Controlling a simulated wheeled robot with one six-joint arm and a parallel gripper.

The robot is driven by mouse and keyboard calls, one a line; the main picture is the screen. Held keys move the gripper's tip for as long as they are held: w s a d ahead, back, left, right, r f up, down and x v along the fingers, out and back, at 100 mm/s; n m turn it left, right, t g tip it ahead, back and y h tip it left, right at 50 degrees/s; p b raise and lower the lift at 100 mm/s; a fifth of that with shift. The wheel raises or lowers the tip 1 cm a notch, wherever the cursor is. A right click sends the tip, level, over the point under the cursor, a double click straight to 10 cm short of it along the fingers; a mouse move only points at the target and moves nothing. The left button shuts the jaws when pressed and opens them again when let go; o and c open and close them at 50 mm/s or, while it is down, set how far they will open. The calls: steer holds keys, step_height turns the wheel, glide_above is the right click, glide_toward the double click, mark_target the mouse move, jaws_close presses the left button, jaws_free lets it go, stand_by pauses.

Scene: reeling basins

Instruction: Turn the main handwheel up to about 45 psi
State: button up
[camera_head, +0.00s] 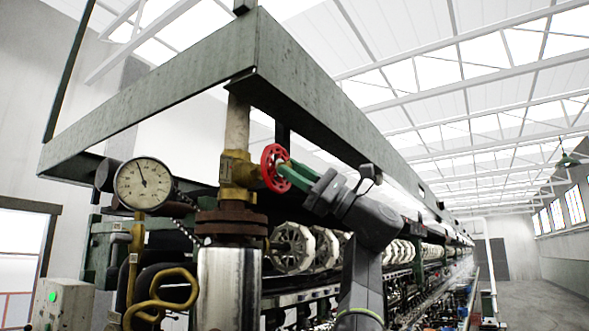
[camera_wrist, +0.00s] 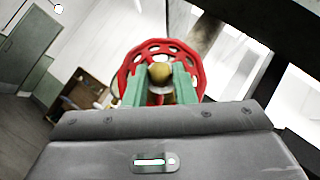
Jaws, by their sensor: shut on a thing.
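The red handwheel (camera_head: 271,167) sits on a brass valve (camera_head: 238,170) on the vertical pipe, under the green frame. My gripper (camera_head: 290,172) reaches it from the right, with its green fingers shut on the wheel. In the wrist view the red handwheel (camera_wrist: 187,55) stands ahead, and the fingers of my gripper (camera_wrist: 160,86) lie on either side of its middle, in front of the brass part. The round pressure gauge (camera_head: 143,184) is left of the valve. Its needle points up and slightly left; its numbers are too small to read.
A green overhead frame (camera_head: 160,88) runs close above the valve and my arm. A steel cylinder (camera_head: 229,285) stands below the valve. Bent brass pipes (camera_head: 160,300) and a grey box with a green light (camera_head: 60,303) are at lower left. The aisle floor (camera_head: 540,300) at right is clear.

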stand_by(0.4)
steer(key=o, duration=1)
steer(key=shift+d, duration=0.1)
steer(key=b+v, duration=0.4)
steer(key=v, duration=0.9)
steer(key=shift+d+f, duration=0.15)
steer(key=shift+d, duration=0.15)
steer(key=shift+a, duration=0.1)
steer(key=p+x, duration=0.3)
steer(key=x, duration=1)
steer(key=shift+a+r+p, duration=0.2)
steer(key=shift+a+p, duration=0.05)
steer(key=shift+p, duration=0.15)
